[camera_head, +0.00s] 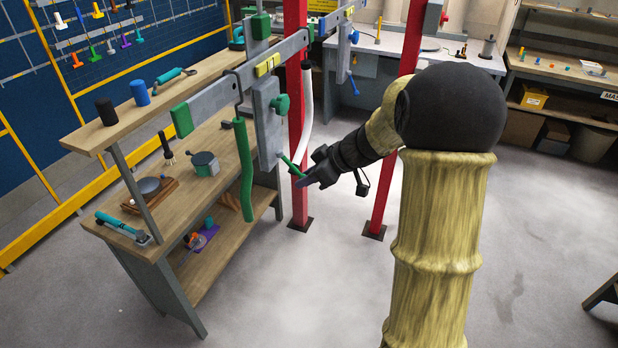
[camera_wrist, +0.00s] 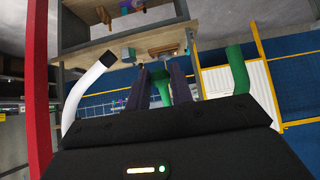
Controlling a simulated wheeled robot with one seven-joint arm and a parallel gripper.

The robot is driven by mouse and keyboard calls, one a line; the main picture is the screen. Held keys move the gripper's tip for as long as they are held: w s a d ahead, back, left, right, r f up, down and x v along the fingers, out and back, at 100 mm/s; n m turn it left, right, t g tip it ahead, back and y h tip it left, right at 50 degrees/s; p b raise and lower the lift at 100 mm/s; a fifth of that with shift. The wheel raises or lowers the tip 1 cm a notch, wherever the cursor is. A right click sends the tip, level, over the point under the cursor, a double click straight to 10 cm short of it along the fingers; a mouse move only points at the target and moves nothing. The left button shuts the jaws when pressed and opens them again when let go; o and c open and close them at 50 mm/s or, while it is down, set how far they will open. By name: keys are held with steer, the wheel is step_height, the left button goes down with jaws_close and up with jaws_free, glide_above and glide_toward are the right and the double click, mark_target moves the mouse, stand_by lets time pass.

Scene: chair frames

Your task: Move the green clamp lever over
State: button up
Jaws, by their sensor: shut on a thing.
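The green clamp lever (camera_head: 290,164) sticks out low from the grey clamp body (camera_head: 266,120), pointing down and to the right. My gripper (camera_head: 304,179) is at the lever's lower end and is shut on it. In the wrist view the green lever (camera_wrist: 161,88) shows between the two dark fingers of my gripper (camera_wrist: 168,90). A green knob (camera_head: 281,104) sits on the clamp body above the lever. The part of the lever inside the fingers is hidden in the head view.
A green hanging tube (camera_head: 244,170) is left of the clamp and a white curved tube (camera_head: 306,110) is right of it. Red posts (camera_head: 297,205) stand close by. The wooden workbench (camera_head: 225,187) is at the left; open floor lies to the right.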

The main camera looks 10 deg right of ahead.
steer(key=shift+a+f, duration=0.1)
steer(key=shift+w+a+f+b, duration=0.25)
steer(key=shift+f+b, duration=0.1)
steer(key=shift+b, duration=0.25)
steer(key=shift+w+a+f+b, duration=0.3)
steer(key=shift+a+b, duration=0.2)
steer(key=shift+b, duration=0.05)
steer(key=o, duration=0.8)
steer(key=shift+o, duration=0.2)
steer(key=shift+d+r, duration=0.1)
